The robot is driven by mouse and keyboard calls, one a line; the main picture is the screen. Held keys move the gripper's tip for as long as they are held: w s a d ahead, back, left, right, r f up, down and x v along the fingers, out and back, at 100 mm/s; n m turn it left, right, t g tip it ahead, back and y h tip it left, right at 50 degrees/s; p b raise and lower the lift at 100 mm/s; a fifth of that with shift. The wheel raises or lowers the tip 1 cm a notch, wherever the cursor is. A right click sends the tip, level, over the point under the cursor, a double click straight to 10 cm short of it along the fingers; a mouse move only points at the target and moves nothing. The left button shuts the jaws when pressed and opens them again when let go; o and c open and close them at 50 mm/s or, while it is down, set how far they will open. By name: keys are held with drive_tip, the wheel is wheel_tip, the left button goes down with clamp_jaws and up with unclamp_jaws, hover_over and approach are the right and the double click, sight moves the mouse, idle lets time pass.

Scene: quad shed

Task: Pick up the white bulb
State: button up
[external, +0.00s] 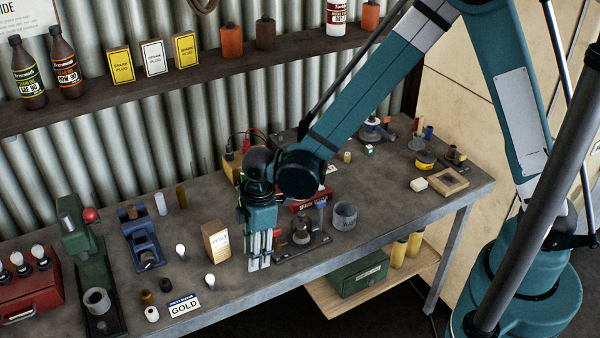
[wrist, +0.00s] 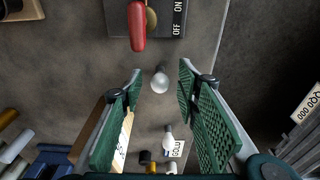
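A white bulb (wrist: 160,80) stands on the grey bench in the wrist view, between and just beyond the tips of my gripper (wrist: 161,70). The fingers are apart on either side of it, open and empty. In the external view my gripper (external: 258,264) points down at the bench beside a wooden box, and that bulb seems hidden by it. A second white bulb (wrist: 168,138) stands nearer the GOLD label; it also shows in the external view (external: 210,281). Another white bulb (external: 180,250) stands further back.
The wooden box (external: 215,241) stands left of my gripper, and it shows behind a finger in the wrist view (wrist: 123,142). A switch box with a red handle (wrist: 137,27) lies beyond the bulb. A grey cup (external: 344,215) stands to the right. The GOLD label (external: 184,305) is near the front edge.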

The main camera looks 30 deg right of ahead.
drive_tip(key=shift+c, duration=0.3)
drive_tip(key=c, duration=0.7)
drive_tip(key=shift+r, duration=0.1)
drive_tip(key=shift+r, duration=4.95)
